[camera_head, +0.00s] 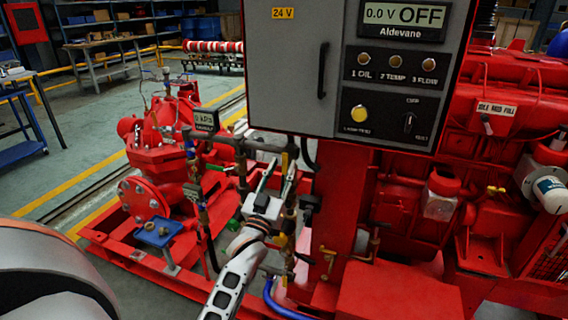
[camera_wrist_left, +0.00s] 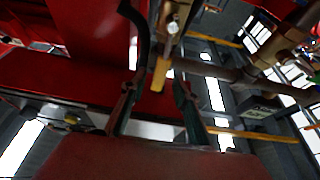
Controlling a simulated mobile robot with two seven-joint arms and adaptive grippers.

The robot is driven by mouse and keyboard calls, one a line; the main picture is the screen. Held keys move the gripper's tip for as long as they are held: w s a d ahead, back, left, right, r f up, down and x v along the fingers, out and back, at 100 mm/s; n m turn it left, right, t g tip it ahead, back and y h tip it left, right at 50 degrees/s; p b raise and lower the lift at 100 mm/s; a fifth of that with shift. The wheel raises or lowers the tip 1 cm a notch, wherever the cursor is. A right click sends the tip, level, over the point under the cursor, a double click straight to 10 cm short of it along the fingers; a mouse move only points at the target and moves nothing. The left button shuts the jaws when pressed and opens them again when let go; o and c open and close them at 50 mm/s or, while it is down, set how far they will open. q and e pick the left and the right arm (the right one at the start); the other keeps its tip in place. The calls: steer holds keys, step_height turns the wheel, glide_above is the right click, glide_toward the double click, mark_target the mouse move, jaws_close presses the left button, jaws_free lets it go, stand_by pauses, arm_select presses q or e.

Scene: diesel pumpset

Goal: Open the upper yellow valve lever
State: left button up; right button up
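The upper yellow valve lever (camera_head: 284,162) sits on the vertical pipework below the grey control box. In the left wrist view the yellow lever (camera_wrist_left: 160,74) hangs from a valve with a bright nut, and lies between the fingertips in the picture. My left gripper (camera_head: 278,178) is in front of the pipes, pointing up at the lever. Its two fingers are apart, with a gap on both sides of the lever in the left wrist view (camera_wrist_left: 156,88); I cannot tell the exact depth between them. A lower yellow lever (camera_head: 281,240) shows beneath. My right gripper is out of view.
The grey control box (camera_head: 290,75) overhangs just above the gripper. Brass and dark pipes (camera_head: 241,165) stand close on the left, and a red post (camera_head: 341,205) on the right. The red pump (camera_head: 160,140) is further left. A blue hose (camera_head: 280,302) runs below.

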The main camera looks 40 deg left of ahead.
arm_select(q)
steer(key=v, duration=0.9)
steer(key=shift+s, duration=0.25)
steer(key=shift+d+f, duration=0.1)
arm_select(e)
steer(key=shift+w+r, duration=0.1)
arm_select(q)
steer(key=s+d+f+m+g+h+p, duration=0.4)
steer(key=s+d+f+g, duration=0.1)
steer(key=s+d+f, duration=0.6)
steer(key=s+d+f+m+g+h+p, duration=0.3)
steer(key=s+d+f, duration=0.8)
steer(key=s, duration=0.4)
steer(key=g+h+p, duration=0.1)
steer(key=g+p, duration=0.1)
steer(key=g, duration=0.1)
steer(key=shift+f+m+h, duration=0.35)
steer(key=shift+m+h, duration=0.05)
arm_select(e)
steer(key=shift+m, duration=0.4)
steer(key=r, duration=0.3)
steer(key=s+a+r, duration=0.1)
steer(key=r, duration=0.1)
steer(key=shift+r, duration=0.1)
arm_select(q)
steer(key=shift+s+d, duration=0.1)
